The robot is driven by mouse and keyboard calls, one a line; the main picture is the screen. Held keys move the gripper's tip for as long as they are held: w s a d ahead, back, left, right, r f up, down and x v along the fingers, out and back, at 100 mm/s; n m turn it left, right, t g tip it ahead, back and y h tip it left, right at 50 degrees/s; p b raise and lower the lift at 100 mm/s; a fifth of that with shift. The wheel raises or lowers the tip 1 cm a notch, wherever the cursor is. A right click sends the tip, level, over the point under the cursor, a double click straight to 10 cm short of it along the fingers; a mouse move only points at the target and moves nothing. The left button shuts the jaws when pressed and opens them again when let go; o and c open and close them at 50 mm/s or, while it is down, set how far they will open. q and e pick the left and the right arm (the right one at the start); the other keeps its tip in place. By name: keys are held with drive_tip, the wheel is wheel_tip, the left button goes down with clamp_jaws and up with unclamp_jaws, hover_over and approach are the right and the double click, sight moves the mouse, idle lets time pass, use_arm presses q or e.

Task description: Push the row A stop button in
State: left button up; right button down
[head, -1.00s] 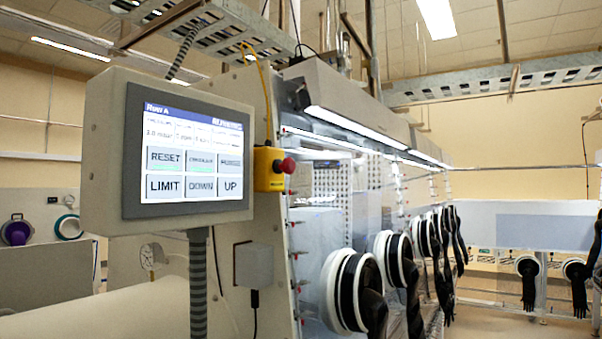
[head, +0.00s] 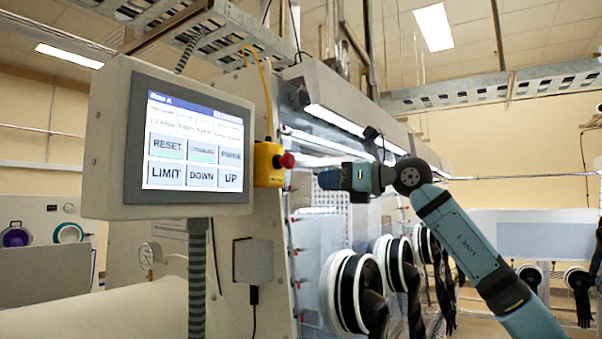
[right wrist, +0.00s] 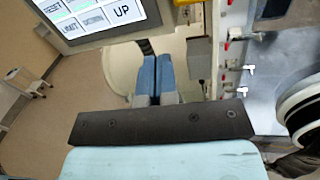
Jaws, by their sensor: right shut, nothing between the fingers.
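The row A stop button (head: 287,160) is a red mushroom knob on the right side of a yellow box (head: 268,164), beside the touch screen panel. My right gripper (head: 302,180) reaches in from the right, just right of the knob and slightly lower in the head view. I cannot tell from this angle whether it touches the knob. In the right wrist view its two blue fingers (right wrist: 155,75) lie together, shut with nothing between them. In that view the knob is not clearly seen. My left gripper is not in view.
The touch screen (head: 195,145) labelled Row A stands left of the yellow box. A row of glove ports (head: 345,290) with hanging black gloves lies below my right arm. A grey box (head: 252,260) is on the end panel below the yellow box.

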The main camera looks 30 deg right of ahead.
sight(292, 161)
drive_tip(key=s+d+r+t+h, duration=0.1)
drive_tip(key=s+d+r+h, duration=0.1)
drive_tip(key=d+r, duration=0.3)
drive_tip(key=shift+s+m+t+h, duration=0.3)
drive_tip(key=shift+s+m+h, duration=0.1)
drive_tip(key=shift+s, duration=0.3)
drive_tip(key=shift+w+a, duration=0.15)
drive_tip(key=p+x, duration=0.4)
drive_tip(key=x, duration=0.9)
drive_tip(key=shift+r+p, duration=0.15)
drive_tip(key=shift+p, duration=0.15)
drive_tip(key=shift+w+a, duration=0.15)
drive_tip(key=shift+w, duration=0.25)
